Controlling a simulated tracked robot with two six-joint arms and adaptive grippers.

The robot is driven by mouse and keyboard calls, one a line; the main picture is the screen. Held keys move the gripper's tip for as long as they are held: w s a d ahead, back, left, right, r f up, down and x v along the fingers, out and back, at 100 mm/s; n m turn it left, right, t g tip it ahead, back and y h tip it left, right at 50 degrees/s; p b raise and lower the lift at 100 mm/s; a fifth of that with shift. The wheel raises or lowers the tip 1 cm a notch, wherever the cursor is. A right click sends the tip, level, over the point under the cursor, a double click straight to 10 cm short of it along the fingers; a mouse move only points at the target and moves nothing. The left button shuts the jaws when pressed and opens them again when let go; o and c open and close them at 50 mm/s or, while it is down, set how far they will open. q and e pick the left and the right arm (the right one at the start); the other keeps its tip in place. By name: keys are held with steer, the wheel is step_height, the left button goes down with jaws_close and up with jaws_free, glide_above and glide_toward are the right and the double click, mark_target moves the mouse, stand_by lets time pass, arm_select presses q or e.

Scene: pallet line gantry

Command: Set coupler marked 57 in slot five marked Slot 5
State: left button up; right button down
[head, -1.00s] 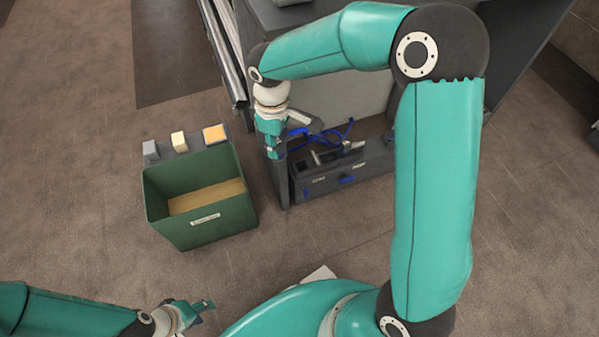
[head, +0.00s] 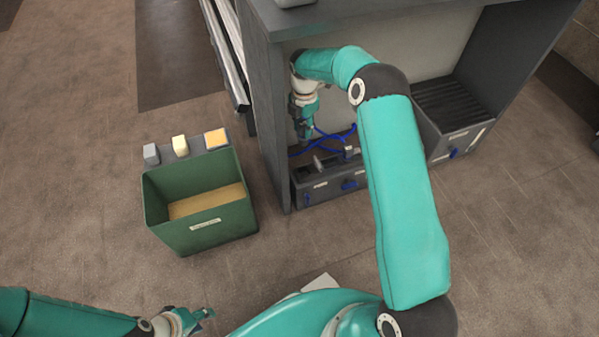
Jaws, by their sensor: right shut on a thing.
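My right gripper (head: 306,134) is inside the dark gantry frame, above the left end of a low dark slotted box (head: 328,186). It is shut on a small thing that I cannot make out. Blue hoses (head: 336,141) run beside and behind its fingertips. The box has pale labels and blue parts on its front, but no marking is readable, so I cannot pick out the coupler marked 57 or Slot 5. My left gripper (head: 206,314) is low at the bottom left, apart from everything; its fingers are too small to judge.
A green bin (head: 205,235) with a tan bottom stands left of the gantry frame (head: 268,110). Behind it, a grey strip carries a grey block (head: 151,153), a yellow block (head: 180,145) and an orange one (head: 215,138). A ribbed dark box (head: 455,140) is at right.

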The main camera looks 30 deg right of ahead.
mark_target(304, 142)
step_height(304, 142, down, 19)
steer(key=b, duration=0.5)
steer(key=shift+f+b, duration=0.1)
steer(key=shift+b, duration=0.2)
steer(key=shift+s, duration=0.1)
steer(key=c, duration=1.3)
jaws_free()
steer(key=shift+f, duration=0.1)
steer(key=o, duration=0.4)
steer(key=shift+o, duration=0.2)
steer(key=shift+r, duration=0.45)
step_height(304, 142, up, 12)
steer(key=p, duration=0.4)
steer(key=shift+f, duration=0.25)
